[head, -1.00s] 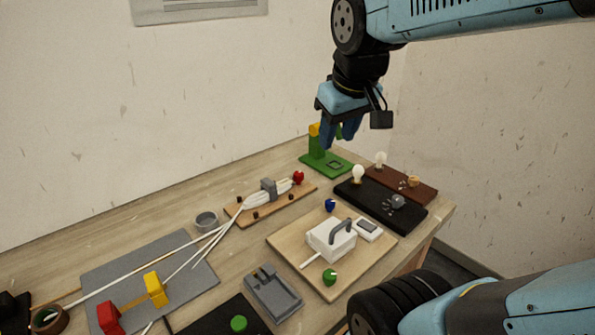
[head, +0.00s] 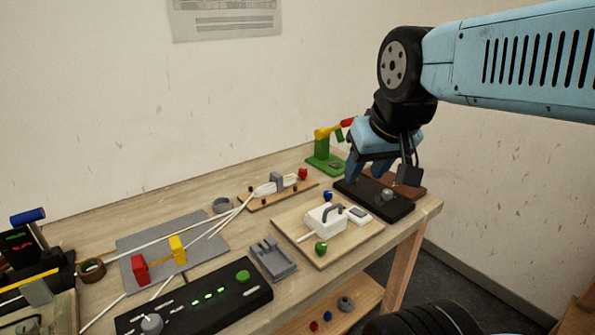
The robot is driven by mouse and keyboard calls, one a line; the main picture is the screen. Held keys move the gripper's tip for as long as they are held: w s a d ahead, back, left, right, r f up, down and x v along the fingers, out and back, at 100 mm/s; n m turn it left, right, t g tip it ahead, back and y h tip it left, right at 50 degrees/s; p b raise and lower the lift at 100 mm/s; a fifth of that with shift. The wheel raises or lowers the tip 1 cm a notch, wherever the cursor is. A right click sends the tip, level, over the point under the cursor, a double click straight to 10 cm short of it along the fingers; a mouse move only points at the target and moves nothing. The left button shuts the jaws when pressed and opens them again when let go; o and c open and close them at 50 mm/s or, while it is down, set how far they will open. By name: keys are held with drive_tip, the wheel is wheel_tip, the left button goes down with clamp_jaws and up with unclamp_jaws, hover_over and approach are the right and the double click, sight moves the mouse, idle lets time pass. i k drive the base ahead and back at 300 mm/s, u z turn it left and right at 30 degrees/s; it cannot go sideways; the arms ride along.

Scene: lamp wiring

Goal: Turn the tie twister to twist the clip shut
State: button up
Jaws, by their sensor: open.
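A bundle of white wires (head: 262,188) lies on a narrow wooden board (head: 288,197) at the back of the table, with a grey clip (head: 277,181) standing around it. A small red knob (head: 302,174) sits at the board's right end; it looks like the tie twister, though I cannot be sure. The clip is too small to tell how tightly it is shut. My gripper (head: 369,172) is open, pointing down over the black lamp board (head: 370,205), well to the right of the red knob. No object shows between its fingers, and the bulbs there are mostly hidden behind it.
A wooden board (head: 347,241) with a white box (head: 323,221), blue knob (head: 327,196) and green knob (head: 321,247) lies in front. A black control panel (head: 200,304) sits at the front.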

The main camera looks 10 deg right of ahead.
sight(302, 172)
drive_tip(key=u, duration=1.05)
drive_tip(key=k, duration=0.55)
drive_tip(key=z, duration=0.85)
drive_tip(key=i, duration=1)
drive_tip(key=z, duration=0.05)
